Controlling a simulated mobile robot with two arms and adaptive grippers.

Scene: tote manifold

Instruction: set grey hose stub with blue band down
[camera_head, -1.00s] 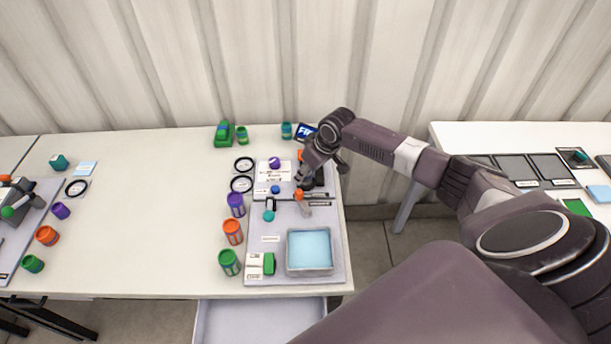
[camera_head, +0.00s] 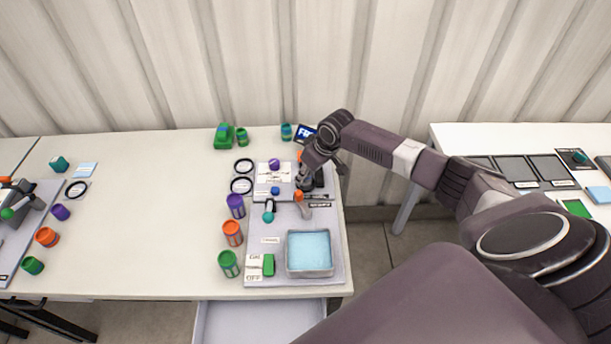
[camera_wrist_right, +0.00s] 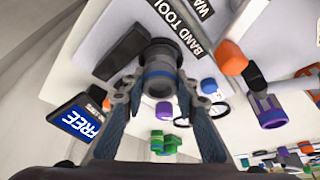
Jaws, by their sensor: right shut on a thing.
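The grey hose stub with blue band (camera_wrist_right: 159,75) is between the fingers of my right gripper (camera_wrist_right: 158,98) in the wrist view. The gripper is shut on it, and the stub's round end points away from my wrist. A black block (camera_wrist_right: 124,50) and the "BAND TOOL" label (camera_wrist_right: 186,38) show just beyond it. In the head view my right gripper (camera_head: 306,182) is over the right side of the grey board (camera_head: 282,220). The stub is not clearly visible there, and I cannot tell whether it touches the board. My left gripper is not in view.
A grey tray with a blue bottom (camera_head: 310,271) stands at the board's front right. Purple (camera_head: 236,206), orange (camera_head: 232,233) and green (camera_head: 229,263) cups line its left. An orange-ended part (camera_head: 303,198) lies close to my gripper. The table's left middle is clear.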

